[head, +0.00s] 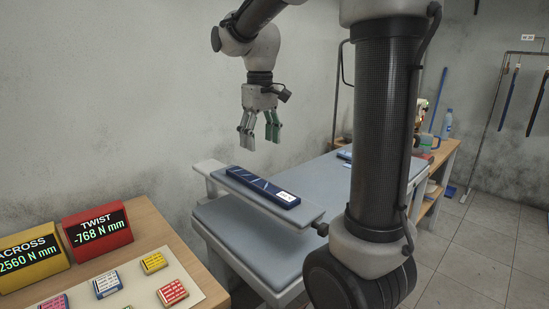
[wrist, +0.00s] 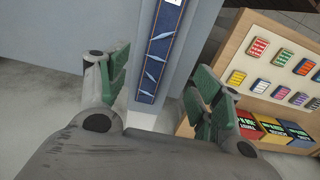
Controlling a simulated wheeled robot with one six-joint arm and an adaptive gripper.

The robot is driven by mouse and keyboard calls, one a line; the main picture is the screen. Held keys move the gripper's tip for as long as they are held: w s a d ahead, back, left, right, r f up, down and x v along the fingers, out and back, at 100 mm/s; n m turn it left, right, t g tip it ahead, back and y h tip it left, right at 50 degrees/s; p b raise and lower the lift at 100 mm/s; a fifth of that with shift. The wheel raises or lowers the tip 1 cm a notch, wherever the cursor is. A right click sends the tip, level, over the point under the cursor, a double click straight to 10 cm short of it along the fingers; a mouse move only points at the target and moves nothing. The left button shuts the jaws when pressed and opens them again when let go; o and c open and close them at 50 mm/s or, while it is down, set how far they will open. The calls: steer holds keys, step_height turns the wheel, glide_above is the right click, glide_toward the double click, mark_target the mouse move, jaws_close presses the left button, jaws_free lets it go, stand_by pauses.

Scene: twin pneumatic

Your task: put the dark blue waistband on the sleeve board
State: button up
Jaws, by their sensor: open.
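The dark blue waistband (head: 258,186) lies flat along the sleeve board (head: 307,213), a narrow grey padded board raised above a larger grey table. The waistband has a white label at its near right end. It also shows in the wrist view (wrist: 158,62) as a dark blue strip with light slanted marks, on the paler sleeve board. My gripper (head: 259,141) hangs above the far left part of the board, fingers pointing down. In the wrist view the green-padded fingers (wrist: 155,90) stand either side of the strip.
A wooden bench at front left holds a panel with several coloured blocks (head: 155,262), a red TWIST display (head: 97,230) and a yellow ACROSS display (head: 30,262). The large grey table (head: 235,232) extends under the board. Bottles (head: 447,124) stand at the back right.

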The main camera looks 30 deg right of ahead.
steer(key=s+d+f+m+t, duration=0.1)
steer(key=s+t, duration=0.3)
steer(key=s, duration=1.5)
steer(key=shift+s+d+f+m, duration=0.15)
steer(key=shift+s+f+m, duration=0.15)
steer(key=shift+f+m, duration=0.35)
steer(key=shift+f, duration=0.1)
steer(key=shift+c, duration=0.2)
